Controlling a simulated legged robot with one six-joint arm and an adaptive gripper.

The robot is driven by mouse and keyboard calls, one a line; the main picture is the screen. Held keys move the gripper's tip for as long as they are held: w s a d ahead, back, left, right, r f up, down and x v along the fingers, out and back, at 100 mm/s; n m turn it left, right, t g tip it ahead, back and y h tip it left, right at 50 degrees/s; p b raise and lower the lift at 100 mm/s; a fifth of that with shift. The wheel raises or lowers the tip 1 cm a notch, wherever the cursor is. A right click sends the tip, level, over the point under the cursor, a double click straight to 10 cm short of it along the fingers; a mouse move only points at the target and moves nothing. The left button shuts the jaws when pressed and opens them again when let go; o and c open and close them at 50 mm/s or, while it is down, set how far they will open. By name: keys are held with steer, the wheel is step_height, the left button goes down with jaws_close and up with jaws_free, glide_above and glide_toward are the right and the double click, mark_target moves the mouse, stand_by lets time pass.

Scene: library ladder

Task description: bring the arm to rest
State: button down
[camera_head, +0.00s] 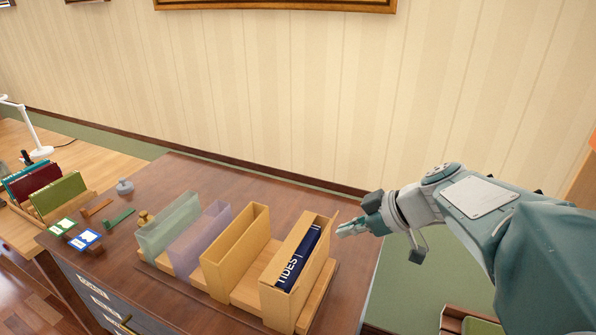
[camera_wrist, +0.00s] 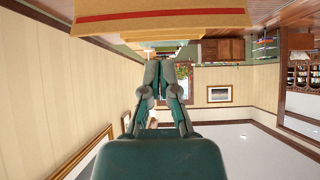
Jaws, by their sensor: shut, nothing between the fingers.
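My gripper (camera_head: 352,228) is at the right of the head view, shut and empty. Its fingers point left, above and beside the rightmost wooden holder (camera_head: 296,275) on the dark cabinet top. A dark blue book (camera_head: 298,258) marked "TIDES" stands inside that holder, apart from my fingers. In the wrist view, my gripper (camera_wrist: 158,88) has its fingertips together with nothing between them. The wrist view looks upside down across the room, and a yellow-tan surface with a red strip (camera_wrist: 160,15) fills its top.
A second wooden holder (camera_head: 236,249), a lilac holder (camera_head: 200,240) and a pale green one (camera_head: 168,228) stand to the left. Small items, including a blue-framed card (camera_head: 85,239), lie further left. A crate of books (camera_head: 52,192) and a white lamp (camera_head: 38,138) stand beyond. The striped wall (camera_head: 300,90) is behind.

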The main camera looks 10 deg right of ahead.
steer(key=s+a+f+m+h, duration=0.1)
steer(key=s+f+m+h, duration=0.1)
steer(key=s+m+h, duration=0.6)
steer(key=s+m, duration=0.3)
steer(key=s, duration=0.3)
steer(key=shift+s+a+f, duration=0.2)
steer(key=shift+s+f, duration=0.05)
steer(key=shift+s, duration=0.15)
stand_by(0.6)
